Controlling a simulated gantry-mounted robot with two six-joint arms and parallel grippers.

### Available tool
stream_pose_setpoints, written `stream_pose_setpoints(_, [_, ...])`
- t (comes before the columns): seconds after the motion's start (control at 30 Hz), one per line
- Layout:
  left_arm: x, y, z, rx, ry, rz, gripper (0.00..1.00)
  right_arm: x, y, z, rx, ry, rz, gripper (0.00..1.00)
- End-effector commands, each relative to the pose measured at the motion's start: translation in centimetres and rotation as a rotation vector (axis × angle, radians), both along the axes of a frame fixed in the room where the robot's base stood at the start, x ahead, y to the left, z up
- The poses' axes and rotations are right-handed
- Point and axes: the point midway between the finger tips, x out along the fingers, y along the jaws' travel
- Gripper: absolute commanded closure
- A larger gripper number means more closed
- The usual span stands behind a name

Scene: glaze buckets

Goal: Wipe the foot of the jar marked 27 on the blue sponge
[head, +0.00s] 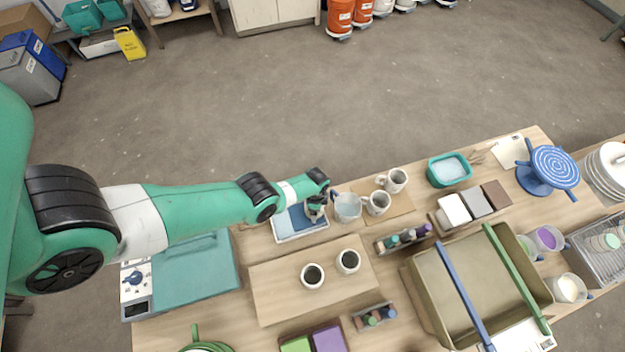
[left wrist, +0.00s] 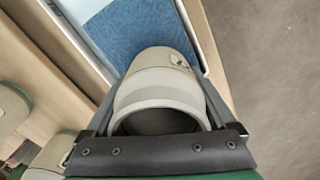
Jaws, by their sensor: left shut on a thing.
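My left gripper (head: 316,209) is shut on a pale grey jar (left wrist: 160,84), which fills the middle of the left wrist view. Its open mouth faces the wrist camera, and a small mark on its side is too small to read. In the head view the gripper mostly hides the jar. The blue sponge (left wrist: 128,28) lies in a white tray (head: 304,238); the sponge also shows in the head view (head: 290,221). The jar's far end overlaps the sponge in the left wrist view; I cannot tell whether they touch. My right gripper is not in view.
A clear jug (head: 347,207) and two mugs (head: 377,203) (head: 396,180) stand just right of my gripper. Two dark-mouthed jars (head: 313,275) (head: 348,261) stand on a wooden board (head: 270,290) in front. A large tan basin (head: 425,300) is at the right.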

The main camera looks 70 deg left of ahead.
Motion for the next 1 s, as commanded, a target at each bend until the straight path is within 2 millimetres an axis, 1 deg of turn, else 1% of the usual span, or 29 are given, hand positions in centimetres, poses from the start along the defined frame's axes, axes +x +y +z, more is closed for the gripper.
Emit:
stream_pose_setpoints(0.23, [-2.3,0.0,0.3,-0.002,0.002,0.003,0.9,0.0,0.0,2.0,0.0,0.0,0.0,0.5])
stream_pose_setpoints(0.7, [-6.4,0.3,0.4,-0.001,0.0,0.002,0.9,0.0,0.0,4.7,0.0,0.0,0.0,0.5])
stream_pose_setpoints(0.83, [-6.9,0.3,0.3,-0.001,0.0,0.0,0.9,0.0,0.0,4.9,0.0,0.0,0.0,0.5])
stream_pose_setpoints(1.0, [-6.7,0.3,0.1,0.0,-0.001,-0.001,0.9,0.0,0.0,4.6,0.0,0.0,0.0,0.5])
